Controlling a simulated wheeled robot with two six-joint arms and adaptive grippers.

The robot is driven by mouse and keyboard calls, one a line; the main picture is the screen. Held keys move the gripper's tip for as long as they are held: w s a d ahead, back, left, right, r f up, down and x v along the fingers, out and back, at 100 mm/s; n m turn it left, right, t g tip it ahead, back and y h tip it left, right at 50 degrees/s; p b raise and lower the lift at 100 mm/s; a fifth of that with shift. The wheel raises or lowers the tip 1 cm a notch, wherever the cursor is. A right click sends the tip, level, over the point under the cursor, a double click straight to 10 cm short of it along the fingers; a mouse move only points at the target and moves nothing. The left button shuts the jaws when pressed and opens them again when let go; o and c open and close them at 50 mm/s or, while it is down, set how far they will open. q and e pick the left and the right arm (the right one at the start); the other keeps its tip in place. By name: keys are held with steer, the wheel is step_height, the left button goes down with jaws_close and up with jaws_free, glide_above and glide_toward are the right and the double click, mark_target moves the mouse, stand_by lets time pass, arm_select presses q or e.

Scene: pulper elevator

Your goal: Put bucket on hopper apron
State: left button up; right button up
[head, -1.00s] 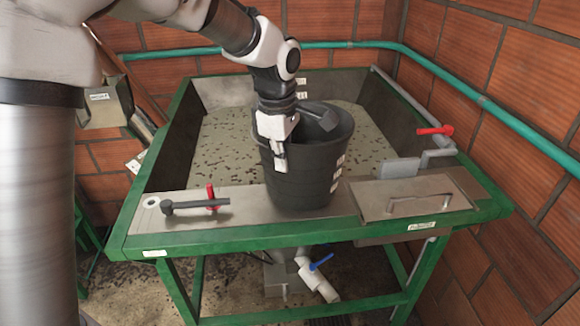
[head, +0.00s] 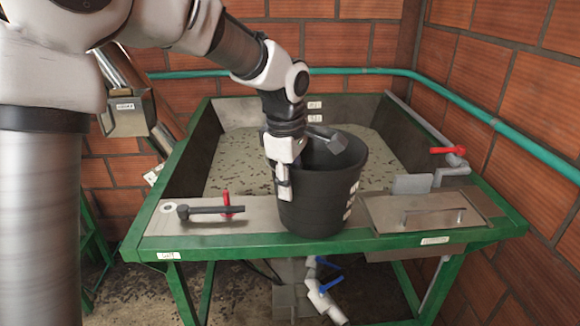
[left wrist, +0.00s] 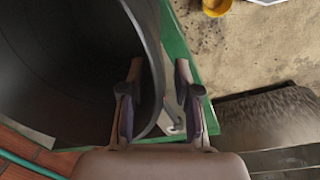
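The black bucket (head: 318,205) stands upright on the metal front ledge (head: 255,216) of the green-framed tank, close to its front edge. My left gripper (head: 284,185) is at the bucket's near left side, pointing down over the rim. In the left wrist view the bucket (left wrist: 60,70) fills the upper left. My left gripper (left wrist: 160,105) has one finger inside the bucket and one outside, with the wall between them and a visible gap to the outer finger. No label clearly names the hopper apron. My right gripper is out of view.
A red-handled valve with a dark lever (head: 210,211) lies left of the bucket. A metal lid with a handle (head: 425,212) is to its right, and a red-handled valve (head: 450,150) is behind that. A labelled metal chute (head: 125,110) stands at the left.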

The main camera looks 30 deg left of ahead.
arm_select(q)
step_height(320, 180, up, 11)
steer(key=s+b, duration=0.1)
steer(key=shift+r, duration=0.15)
steer(key=shift+s, duration=0.15)
stand_by(0.4)
